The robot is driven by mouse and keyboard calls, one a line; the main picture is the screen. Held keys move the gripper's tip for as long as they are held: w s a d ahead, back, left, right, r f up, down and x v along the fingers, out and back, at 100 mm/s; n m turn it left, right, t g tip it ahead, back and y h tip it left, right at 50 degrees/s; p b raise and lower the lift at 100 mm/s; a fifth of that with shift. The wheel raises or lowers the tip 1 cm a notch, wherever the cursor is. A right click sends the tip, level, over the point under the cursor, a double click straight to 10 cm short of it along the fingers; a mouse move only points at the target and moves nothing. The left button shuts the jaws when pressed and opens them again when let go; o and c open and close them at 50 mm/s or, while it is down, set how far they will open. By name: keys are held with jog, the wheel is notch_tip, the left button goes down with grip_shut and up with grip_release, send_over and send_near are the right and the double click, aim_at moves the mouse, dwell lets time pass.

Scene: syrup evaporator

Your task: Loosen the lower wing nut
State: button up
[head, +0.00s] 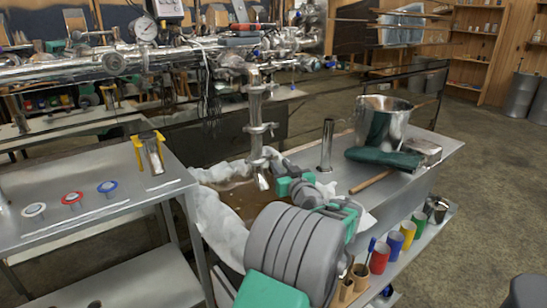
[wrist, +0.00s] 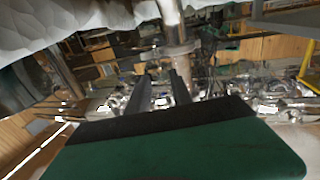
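The vertical steel pipe (head: 255,105) hangs from the large horizontal pipework and carries an upper clamp (head: 254,87) and a lower clamp (head: 260,129). A small wing-like piece (head: 273,127) sticks out at the right of the lower clamp; it is too small to make out clearly. My gripper's two dark fingers (wrist: 159,82) are apart with nothing between them in the wrist view. A clamp on the pipe (wrist: 180,50) shows just beyond the fingertips; I cannot tell if they touch it. In the head view my arm reaches beside the pipe's lower end, and it hides the fingers.
A pan of brown liquid (head: 235,200) with white cloth lies under the pipe. The right table holds an upright steel tube (head: 326,145), a steel pot (head: 383,118), green gloves (head: 383,158) and a wooden stick (head: 372,181). The left table (head: 95,200) holds several small discs.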

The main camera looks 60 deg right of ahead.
jog(key=x, duration=0.6)
jog(key=shift+w+d, duration=0.1)
jog(key=shift+c, duration=0.4)
grip_shut()
